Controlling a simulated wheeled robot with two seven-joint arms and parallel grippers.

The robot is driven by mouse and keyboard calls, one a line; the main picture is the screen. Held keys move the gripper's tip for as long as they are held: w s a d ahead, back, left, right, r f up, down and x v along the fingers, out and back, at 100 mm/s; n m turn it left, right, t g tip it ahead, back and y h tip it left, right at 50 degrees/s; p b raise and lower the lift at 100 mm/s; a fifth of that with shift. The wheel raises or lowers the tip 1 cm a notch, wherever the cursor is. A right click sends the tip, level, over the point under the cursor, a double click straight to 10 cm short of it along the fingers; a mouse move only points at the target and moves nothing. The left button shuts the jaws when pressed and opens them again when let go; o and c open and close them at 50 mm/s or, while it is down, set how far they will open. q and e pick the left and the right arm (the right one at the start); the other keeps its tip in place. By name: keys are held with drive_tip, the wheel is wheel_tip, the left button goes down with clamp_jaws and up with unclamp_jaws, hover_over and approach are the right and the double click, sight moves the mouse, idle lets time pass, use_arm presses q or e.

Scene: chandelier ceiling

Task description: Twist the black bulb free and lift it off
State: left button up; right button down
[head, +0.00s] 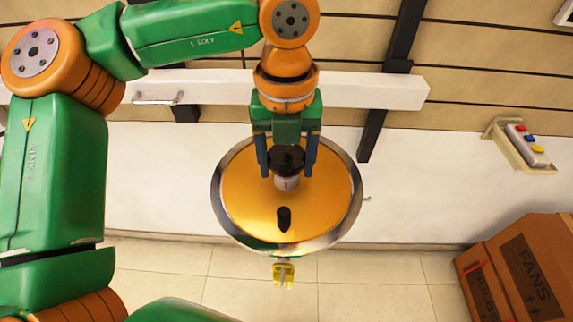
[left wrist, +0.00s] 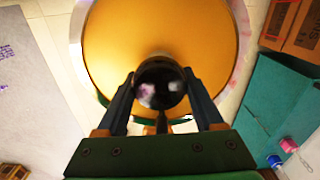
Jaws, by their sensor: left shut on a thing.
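The black bulb (head: 288,155) is round and glossy, with a pale collar (head: 287,183) next to it on the gold lamp disc (head: 245,205). My left gripper (head: 287,172) has a finger on either side of the bulb and is shut on it. In the left wrist view the bulb (left wrist: 160,84) lies between both fingertips, in front of the gold disc (left wrist: 150,30). The fingers and the bulb hide part of the collar, and I cannot tell whether the bulb is still seated. My right gripper is not in view.
A silver rim (head: 219,215) surrounds the disc. A dark stub (head: 284,218) shows on the disc, and a small yellow piece (head: 283,274) is just beyond the rim. A cardboard box (head: 525,270) stands at lower right. A panel with coloured buttons (head: 527,146) is at right.

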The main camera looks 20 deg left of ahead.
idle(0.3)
use_arm(q)
drive_tip(key=shift+f+n+b, duration=0.2)
drive_tip(key=shift+n+b, duration=0.3)
drive_tip(key=shift+n, duration=0.3)
drive_tip(key=shift+n+b, duration=0.3)
drive_tip(key=shift+n, duration=0.6)
drive_tip(key=shift+r+n, duration=0.2)
drive_tip(key=shift+n, duration=0.1)
